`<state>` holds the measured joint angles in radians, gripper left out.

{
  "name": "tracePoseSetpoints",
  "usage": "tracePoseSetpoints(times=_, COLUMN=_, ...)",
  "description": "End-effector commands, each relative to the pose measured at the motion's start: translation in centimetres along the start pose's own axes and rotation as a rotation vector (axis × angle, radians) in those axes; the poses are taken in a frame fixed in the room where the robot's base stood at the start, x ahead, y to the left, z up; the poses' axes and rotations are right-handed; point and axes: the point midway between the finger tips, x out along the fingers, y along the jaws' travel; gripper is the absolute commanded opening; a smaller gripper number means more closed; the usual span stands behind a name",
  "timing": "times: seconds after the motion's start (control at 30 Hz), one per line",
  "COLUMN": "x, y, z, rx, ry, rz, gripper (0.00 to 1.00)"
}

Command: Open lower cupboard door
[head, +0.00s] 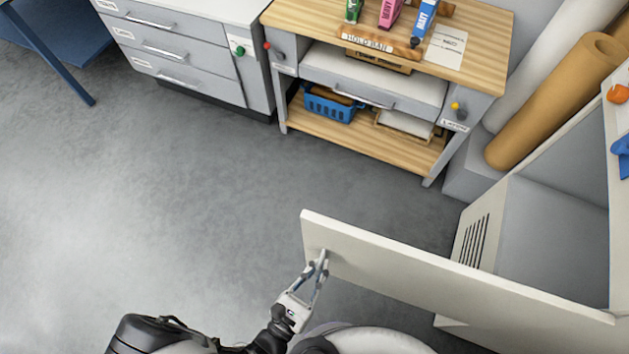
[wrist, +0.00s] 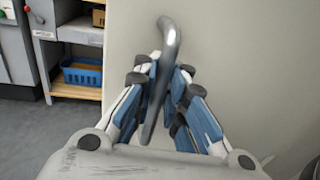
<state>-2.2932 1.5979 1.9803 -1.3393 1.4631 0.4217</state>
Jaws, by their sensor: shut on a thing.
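The lower cupboard door (head: 430,278) is a pale panel that stands wide open, swung out from the grey cupboard (head: 550,225) at the right. My gripper (head: 319,262) is at the door's free end in the head view. In the wrist view, my gripper (wrist: 160,85) has its blue and white fingers closed around a grey metal bar handle (wrist: 169,45) on the door face (wrist: 240,50). The handle stands roughly upright and slightly tilted between the fingers. The inside of the cupboard is partly visible; its lower part is hidden behind the door.
A wooden workbench (head: 470,50) with a blue basket (head: 330,104) on its lower shelf stands beyond the door. Grey drawers (head: 170,50) are at the upper left. Brown and white rolls (head: 545,105) lean beside the cupboard. The grey floor (head: 150,200) at the left is clear.

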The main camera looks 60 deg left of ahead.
Motion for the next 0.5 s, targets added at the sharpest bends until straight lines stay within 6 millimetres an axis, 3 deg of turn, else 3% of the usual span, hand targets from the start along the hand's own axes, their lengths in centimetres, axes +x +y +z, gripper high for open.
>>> tracePoseSetpoints(times=0.4, x=-0.1, y=0.23, z=0.04, rx=0.005, ry=-0.001, rz=0.01, gripper=0.0)
tracePoseSetpoints(times=0.43, x=-0.1, y=0.23, z=0.04, rx=0.005, ry=-0.001, rz=0.01, gripper=0.1)
tracePoseSetpoints(times=0.5, x=-0.09, y=0.21, z=0.03, rx=0.005, ry=0.0, rz=0.01, gripper=0.15)
